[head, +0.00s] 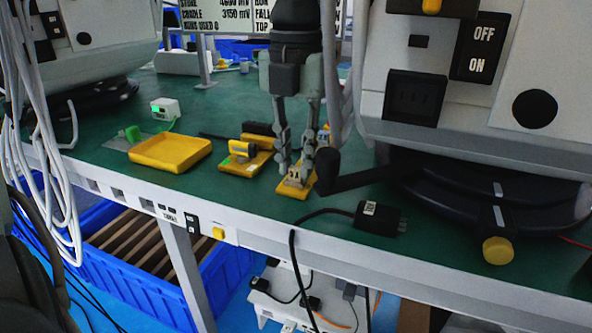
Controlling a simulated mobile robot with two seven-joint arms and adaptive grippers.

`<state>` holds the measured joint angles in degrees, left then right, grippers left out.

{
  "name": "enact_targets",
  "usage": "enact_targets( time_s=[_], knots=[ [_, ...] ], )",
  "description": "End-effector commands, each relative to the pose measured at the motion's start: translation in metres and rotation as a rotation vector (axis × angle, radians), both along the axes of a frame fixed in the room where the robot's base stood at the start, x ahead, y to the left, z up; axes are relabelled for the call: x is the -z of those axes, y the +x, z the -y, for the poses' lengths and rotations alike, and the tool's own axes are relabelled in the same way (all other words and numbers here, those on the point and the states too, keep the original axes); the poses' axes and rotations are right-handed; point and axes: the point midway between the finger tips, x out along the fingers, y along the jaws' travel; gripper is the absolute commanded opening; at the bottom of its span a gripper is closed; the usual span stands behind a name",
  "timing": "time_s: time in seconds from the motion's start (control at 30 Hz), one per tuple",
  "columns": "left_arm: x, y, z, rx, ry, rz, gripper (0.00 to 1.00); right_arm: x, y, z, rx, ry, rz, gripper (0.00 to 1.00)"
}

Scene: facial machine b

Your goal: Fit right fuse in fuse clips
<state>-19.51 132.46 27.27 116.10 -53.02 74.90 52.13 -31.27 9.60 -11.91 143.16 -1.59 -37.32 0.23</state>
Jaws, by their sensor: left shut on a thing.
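My left gripper (294,178) points straight down over a small yellow base (292,193) near the table's front edge. It is shut on a small piece, apparently the fuse, low at the base's metal fittings, which look like the fuse clips. The fingers hide most of the piece, and I cannot tell whether it sits in the clips. A second yellow base (246,164) with an upright yellow and grey part stands just to the left. My right gripper is not in view.
A yellow tray (170,153) and a small white device with a green light (165,108) are to the left. A large white machine (480,80) with a dark base stands close on the right. A black adapter (380,218) with a cable lies at the front edge.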

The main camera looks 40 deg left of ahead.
Motion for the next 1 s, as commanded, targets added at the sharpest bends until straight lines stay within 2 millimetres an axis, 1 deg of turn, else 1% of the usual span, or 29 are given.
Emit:
enact_targets(
  time_s=[0.07,0.17,0.4,0.5,1.0],
  knots=[
    [-0.003,0.0,0.0,0.0,0.0,0.0,0.0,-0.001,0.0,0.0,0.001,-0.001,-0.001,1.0],
    [-0.014,0.001,0.0,0.0,0.0,0.002,0.0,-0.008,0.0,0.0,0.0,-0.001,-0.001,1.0],
    [-0.061,0.0,0.0,0.0,0.001,0.002,0.0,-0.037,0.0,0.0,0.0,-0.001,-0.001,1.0],
    [-0.071,0.0,0.0,-0.001,0.0,0.001,0.0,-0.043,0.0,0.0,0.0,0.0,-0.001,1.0],
    [-0.07,0.0,0.0,0.0,0.0,0.0,0.0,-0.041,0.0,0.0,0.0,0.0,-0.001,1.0]
  ],
)
